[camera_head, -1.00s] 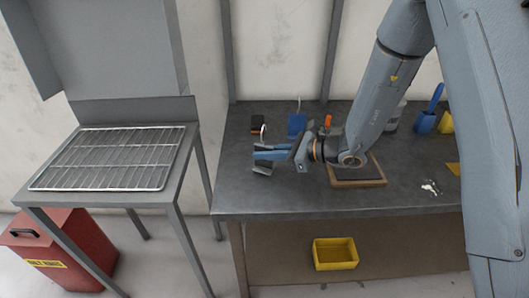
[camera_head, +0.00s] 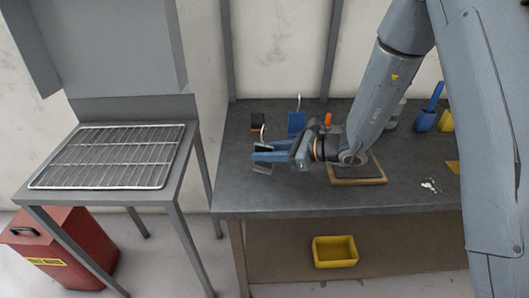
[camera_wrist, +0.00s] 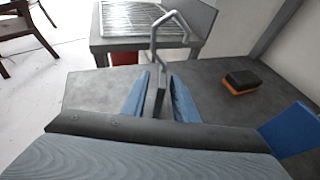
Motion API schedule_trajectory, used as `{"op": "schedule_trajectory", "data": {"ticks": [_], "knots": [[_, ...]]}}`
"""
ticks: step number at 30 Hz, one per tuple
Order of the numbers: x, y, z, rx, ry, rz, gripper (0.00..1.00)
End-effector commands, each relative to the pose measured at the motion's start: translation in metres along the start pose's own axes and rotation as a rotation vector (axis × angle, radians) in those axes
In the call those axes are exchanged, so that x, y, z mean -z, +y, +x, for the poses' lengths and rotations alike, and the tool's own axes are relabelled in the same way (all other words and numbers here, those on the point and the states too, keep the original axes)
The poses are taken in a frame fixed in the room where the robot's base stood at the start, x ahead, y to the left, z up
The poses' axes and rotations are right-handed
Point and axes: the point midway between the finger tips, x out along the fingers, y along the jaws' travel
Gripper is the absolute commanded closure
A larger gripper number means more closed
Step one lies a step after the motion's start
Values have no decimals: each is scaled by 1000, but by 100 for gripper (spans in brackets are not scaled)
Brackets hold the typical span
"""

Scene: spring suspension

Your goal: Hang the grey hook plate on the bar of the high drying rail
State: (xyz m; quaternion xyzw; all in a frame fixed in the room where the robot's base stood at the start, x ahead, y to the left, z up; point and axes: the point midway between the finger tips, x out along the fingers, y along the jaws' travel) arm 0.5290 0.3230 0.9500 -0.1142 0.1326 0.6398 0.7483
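The grey hook plate (camera_head: 263,169) stands upright near the left end of the dark workbench, its bent wire hook (camera_wrist: 154,50) rising above it. My gripper (camera_head: 258,152) reaches it from the right, with blue fingers on both sides of it. In the wrist view the plate (camera_wrist: 156,98) shows edge-on between the fingertips (camera_wrist: 158,95), and the fingers appear closed against it. The fingers hide its middle in the head view. I cannot tell whether its lower edge touches the bench. I cannot make out the high drying rail in either view.
A blue hook plate (camera_head: 297,122) and a black-and-orange block (camera_head: 257,122) stand close behind my gripper. A wooden-framed board (camera_head: 358,181) lies under my forearm.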

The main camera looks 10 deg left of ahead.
Motion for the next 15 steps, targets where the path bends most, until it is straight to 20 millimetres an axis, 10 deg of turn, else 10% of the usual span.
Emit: {"op": "schedule_trajectory", "data": {"ticks": [15], "knots": [[2, -2, -97, 5, 0, -1, 74]]}}
